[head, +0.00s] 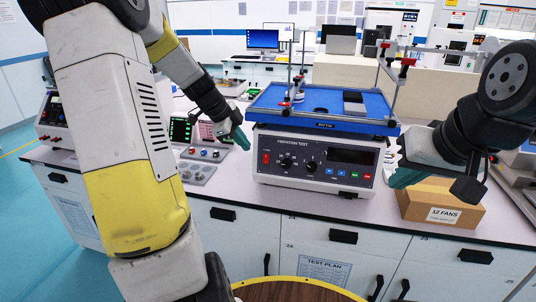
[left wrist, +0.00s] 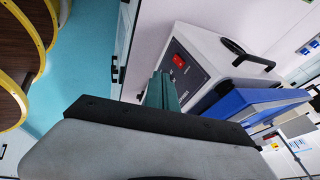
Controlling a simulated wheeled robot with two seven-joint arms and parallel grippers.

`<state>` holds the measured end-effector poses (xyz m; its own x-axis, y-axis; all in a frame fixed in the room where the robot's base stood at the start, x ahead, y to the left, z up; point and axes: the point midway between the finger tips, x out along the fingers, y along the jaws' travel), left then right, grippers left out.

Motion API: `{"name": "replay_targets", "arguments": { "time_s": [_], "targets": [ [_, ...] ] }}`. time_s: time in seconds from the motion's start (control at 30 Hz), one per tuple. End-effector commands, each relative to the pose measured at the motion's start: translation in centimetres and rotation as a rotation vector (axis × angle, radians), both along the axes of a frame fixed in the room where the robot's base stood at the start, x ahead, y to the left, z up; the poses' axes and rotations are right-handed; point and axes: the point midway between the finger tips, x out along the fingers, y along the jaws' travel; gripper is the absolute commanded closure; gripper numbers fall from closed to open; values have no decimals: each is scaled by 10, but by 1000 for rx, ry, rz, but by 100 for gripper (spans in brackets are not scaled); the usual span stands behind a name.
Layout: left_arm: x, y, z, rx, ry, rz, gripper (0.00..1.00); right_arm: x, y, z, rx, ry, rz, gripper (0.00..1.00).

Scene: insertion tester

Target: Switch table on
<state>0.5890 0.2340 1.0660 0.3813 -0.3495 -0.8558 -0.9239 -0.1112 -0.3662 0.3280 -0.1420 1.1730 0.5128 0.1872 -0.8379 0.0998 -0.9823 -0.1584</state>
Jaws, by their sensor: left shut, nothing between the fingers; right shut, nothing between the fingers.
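The vibration test table (head: 318,165) stands on the bench, a grey-white box with a blue top plate (head: 325,110). Its front panel carries a red rocker switch (head: 266,158) at the left, black knobs, a dark display and small coloured buttons. In the left wrist view the red switch (left wrist: 178,61) shows just beyond my fingers. My left gripper (head: 243,140) is shut and empty, left of the box's front panel and apart from the switch. Its green fingers also show in the left wrist view (left wrist: 158,90). My right gripper (head: 400,178) is shut and empty at the box's right side, above the carton.
A cardboard carton marked 12 FANS (head: 440,204) sits on the bench's right front. Small control panels (head: 196,172) and instruments stand left of the tester. Clamps and rods rise from the blue plate. A round wooden top with a yellow rim (head: 300,289) is below the front edge.

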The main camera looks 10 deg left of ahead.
Motion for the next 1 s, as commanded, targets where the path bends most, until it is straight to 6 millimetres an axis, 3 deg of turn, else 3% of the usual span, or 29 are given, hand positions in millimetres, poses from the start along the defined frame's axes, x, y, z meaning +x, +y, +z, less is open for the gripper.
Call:
{"name": "replay_targets", "arguments": {
  "time_s": [0.37, 0.83, 1.0],
  "targets": [
    [3, -3, -7, 0, 2, -1, 100, 0, 0, 0, 0, 0, 0, 100],
    [37, -36, -87, -1, 4, -1, 100, 0, 0, 0, 0, 0, 0, 100],
    [62, -37, -95, 1, 0, -2, 100, 0, 0, 0, 0, 0, 0, 100]
  ]
}}
